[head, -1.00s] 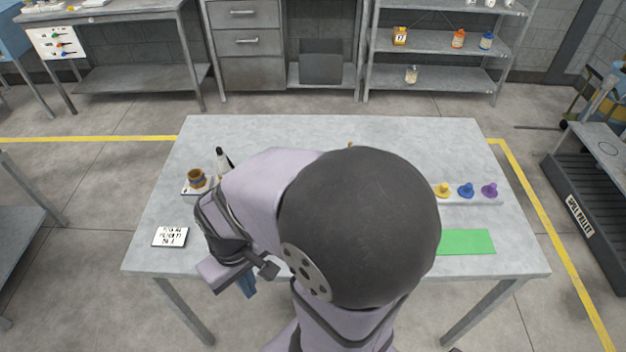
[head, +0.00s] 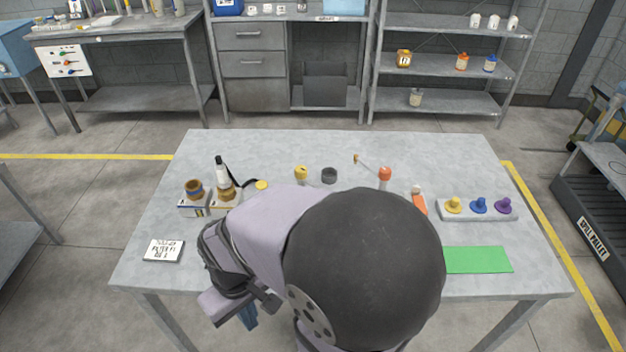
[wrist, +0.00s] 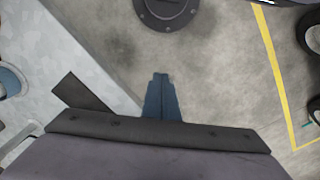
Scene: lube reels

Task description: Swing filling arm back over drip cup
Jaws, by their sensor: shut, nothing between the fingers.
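An orange-capped post (head: 385,174) stands right of the table's middle. A thin filling arm (head: 368,163) reaches from it toward the back left and ends in a small brass-coloured tip. A dark round cup (head: 329,176), which looks like the drip cup, stands left of the post. The arm's tip is behind and to the right of this cup, not over it. My gripper (head: 250,318) is low at the table's front left, far from both. In the wrist view, its blue fingers (wrist: 161,77) are together and empty, above the floor beside the table edge.
A yellow-topped item (head: 301,173) stands left of the cup. Brown-topped containers (head: 195,190) and a white bottle (head: 222,174) stand at left. A coloured-knob tray (head: 480,216), green mat (head: 478,260) and orange-white item (head: 418,201) are at right. My arm hides the front middle.

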